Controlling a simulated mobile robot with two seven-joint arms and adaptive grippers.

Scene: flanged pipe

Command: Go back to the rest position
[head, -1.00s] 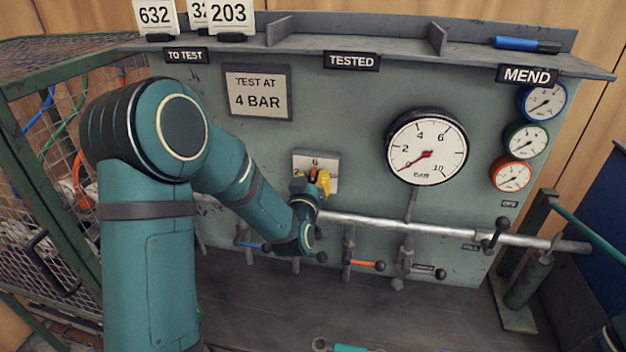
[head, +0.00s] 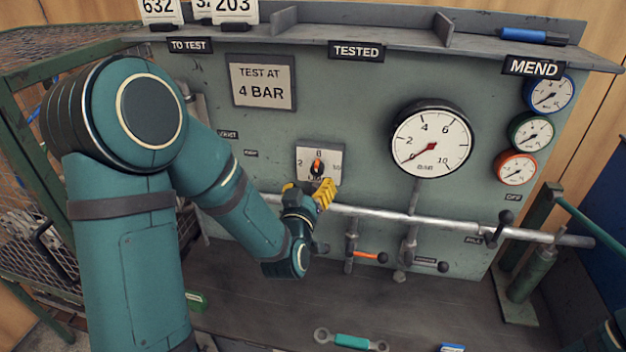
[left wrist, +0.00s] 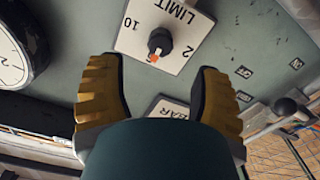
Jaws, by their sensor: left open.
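My left gripper (head: 308,194) is open and empty, with yellow fingers, just below and in front of the limit selector on the green panel. Its fingers (left wrist: 157,100) stand wide apart in the left wrist view. The selector's white plate (head: 333,154) carries a dark knob (head: 317,167) with an orange mark. In the left wrist view the knob (left wrist: 160,41) is beyond the fingertips, with nothing touching it. The knob's mark points up towards 6 in the head view. My right gripper is not in view.
A silver pipe (head: 430,228) runs across the panel at gripper height. Below it are valves with an orange handle (head: 370,257). A large gauge (head: 431,140) reads near zero. A wrench with a green handle (head: 351,341) lies on the bench. A mesh cage (head: 30,210) stands at left.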

